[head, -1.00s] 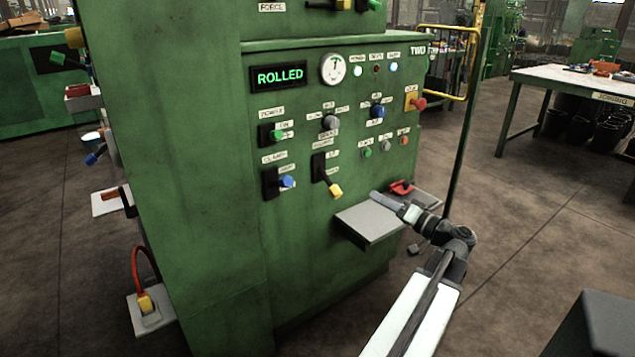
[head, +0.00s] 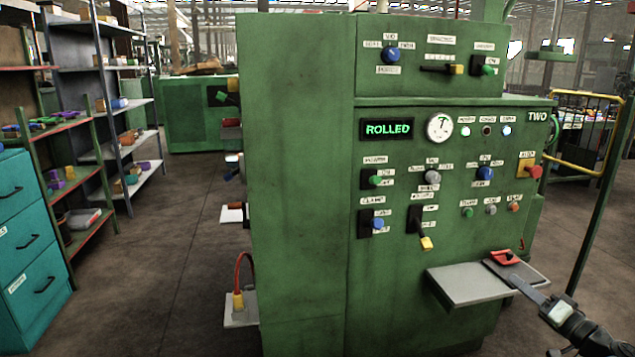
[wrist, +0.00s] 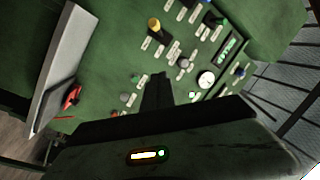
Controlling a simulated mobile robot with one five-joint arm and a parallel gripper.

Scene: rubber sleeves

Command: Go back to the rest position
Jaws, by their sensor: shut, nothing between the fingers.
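My gripper (head: 527,290) is at the lower right of the head view, in front of the grey shelf on the green machine. Its fingers look shut with nothing between them. In the wrist view the dark fingers (wrist: 157,92) point at the machine's control panel, seen tilted. The green machine (head: 300,190) marked TWO shows ROLLED on its display (head: 388,129). Whether the fingers touch the shelf cannot be told.
The grey shelf (head: 465,285) juts from the machine, with a red-handled item (head: 505,258) at its right end. A yellow rail (head: 590,170) stands at right. Teal drawers (head: 30,240) and loaded racks (head: 100,150) stand at left. Floor between racks and machine is open.

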